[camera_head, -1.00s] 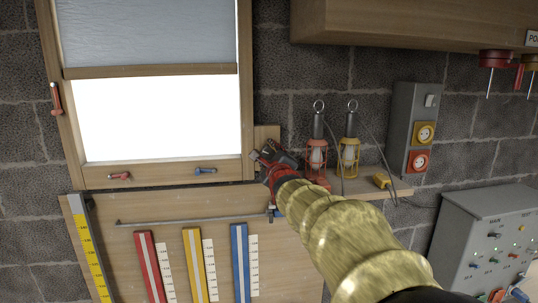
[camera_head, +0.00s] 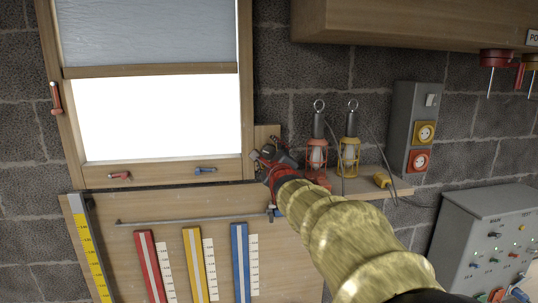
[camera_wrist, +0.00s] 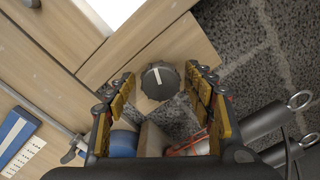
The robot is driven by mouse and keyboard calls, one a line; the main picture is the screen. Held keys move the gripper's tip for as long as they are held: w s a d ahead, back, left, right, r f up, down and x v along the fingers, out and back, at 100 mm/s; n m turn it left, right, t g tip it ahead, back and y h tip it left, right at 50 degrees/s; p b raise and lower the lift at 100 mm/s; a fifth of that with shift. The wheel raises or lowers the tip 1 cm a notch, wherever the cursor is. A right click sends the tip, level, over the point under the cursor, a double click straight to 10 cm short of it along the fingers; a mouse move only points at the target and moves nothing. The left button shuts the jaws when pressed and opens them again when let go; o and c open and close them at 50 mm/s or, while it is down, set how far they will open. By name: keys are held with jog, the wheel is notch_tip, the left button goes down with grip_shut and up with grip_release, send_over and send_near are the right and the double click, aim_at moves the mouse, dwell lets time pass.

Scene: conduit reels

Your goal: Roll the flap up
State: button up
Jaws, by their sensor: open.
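The flap (camera_head: 148,32) is a grey sheet with a wooden bar (camera_head: 150,71) along its lower edge, hanging in the upper part of a wooden window frame (camera_head: 246,100). The opening below it is bright white. In the wrist view a round black knob (camera_wrist: 161,84) with a white line sits on a wooden block beside the frame; the block (camera_head: 267,132) also shows in the head view. My gripper (camera_head: 268,157) is open, its yellow-padded fingers on either side of the knob in the wrist view (camera_wrist: 160,77). I cannot tell whether they touch it.
A red caged lamp (camera_head: 316,155) and a yellow one (camera_head: 349,155) stand on a shelf just right of my gripper. A metal rod (camera_head: 190,219) runs below the window. A grey socket box (camera_head: 408,125) and a control cabinet (camera_head: 485,235) are farther right.

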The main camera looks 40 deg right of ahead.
jog(key=v, duration=1.2)
jog(key=shift+d, duration=0.1)
jog(key=s+a+f+n+g+y+b, duration=0.1)
jog(key=s+a+f+n+g+y, duration=0.2)
jog(key=f+n, duration=0.6)
jog(key=s+a+f+n+g+y+b, duration=0.1)
jog(key=s+a+f+n+g, duration=0.3)
jog(key=f+n, duration=0.6)
jog(key=s+a+f+n+g+y+b, duration=0.1)
jog(key=s+a+f+n+y+b, duration=0.1)
jog(key=s+a+f+n+b, duration=0.2)
jog(key=s+a+f+n+y+b, duration=0.1)
jog(key=s+a+f+n+b, duration=0.3)
jog(key=a+f, duration=0.6)
jog(key=s+a+f+n+g+y+b, duration=0.1)
jog(key=s+a+f+n+y+b, duration=0.1)
jog(key=s+a+f+n+b, duration=0.2)
jog(key=shift+s+a+f+n+g+y, duration=0.35)
jog(key=shift+s+a+f, duration=0.35)
jog(key=shift+a+f, duration=1.6)
